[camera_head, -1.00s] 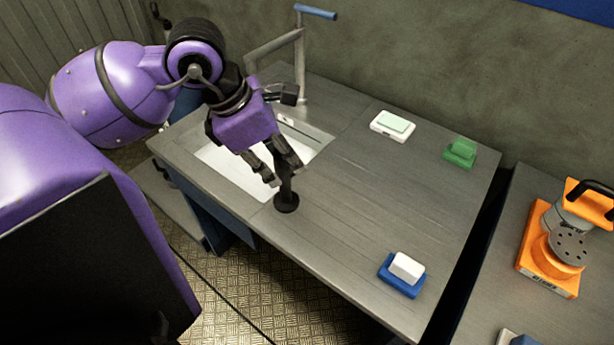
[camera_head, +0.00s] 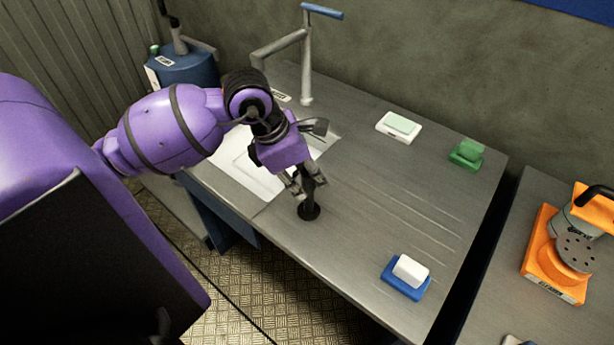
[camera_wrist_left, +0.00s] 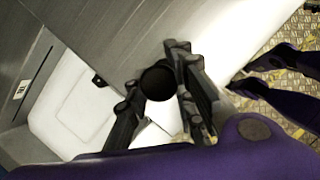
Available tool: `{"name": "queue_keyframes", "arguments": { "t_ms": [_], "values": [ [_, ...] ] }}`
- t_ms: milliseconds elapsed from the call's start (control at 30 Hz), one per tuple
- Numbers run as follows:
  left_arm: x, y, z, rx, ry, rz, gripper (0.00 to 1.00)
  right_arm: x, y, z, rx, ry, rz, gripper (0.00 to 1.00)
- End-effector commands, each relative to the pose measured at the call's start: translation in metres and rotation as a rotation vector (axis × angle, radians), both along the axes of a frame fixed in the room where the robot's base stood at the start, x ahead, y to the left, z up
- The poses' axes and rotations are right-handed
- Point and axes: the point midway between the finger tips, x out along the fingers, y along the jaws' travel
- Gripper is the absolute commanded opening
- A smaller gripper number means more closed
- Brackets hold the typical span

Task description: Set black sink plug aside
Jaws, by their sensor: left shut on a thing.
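The black sink plug (camera_head: 309,211) has a round base and an upright stem. It is over the grey counter just right of the white sink basin (camera_head: 247,176); I cannot tell whether its base touches the counter. My left gripper (camera_head: 308,186) reaches down from above and is shut on the plug's stem. In the left wrist view the plug's dark round top (camera_wrist_left: 158,82) shows between the two fingers (camera_wrist_left: 157,88). The gripper hides part of the stem.
On the counter stand a blue dish with a white block (camera_head: 405,279), a white dish with a pale green block (camera_head: 398,127) and a green dish with a block (camera_head: 467,155). A tap (camera_head: 305,60) rises behind the sink. The ridged middle of the counter is clear.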

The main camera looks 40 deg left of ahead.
Motion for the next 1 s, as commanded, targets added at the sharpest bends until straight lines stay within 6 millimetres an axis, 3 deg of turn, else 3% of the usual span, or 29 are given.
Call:
{"name": "queue_keyframes", "arguments": {
  "t_ms": [133,167,300,700,1000],
  "values": [
    [0.0,0.0,-0.004,0.001,0.001,0.0,0.0,-0.002,0.0,-0.003,0.001,0.004,-0.001,0.4],
    [0.0,0.0,-0.004,0.0,0.001,0.0,0.25,-0.001,0.001,-0.002,0.001,0.001,-0.002,0.4],
    [0.0,0.0,-0.003,0.0,0.0,0.0,0.42,0.001,0.002,0.0,0.005,-0.003,-0.006,0.4],
    [-0.001,0.002,0.006,0.002,-0.003,0.0,0.42,0.005,0.005,0.004,0.012,-0.013,-0.012,0.4],
    [-0.018,0.017,0.06,0.005,-0.003,0.0,0.42,0.004,0.004,0.004,0.007,-0.008,-0.002,0.4]
  ]
}}
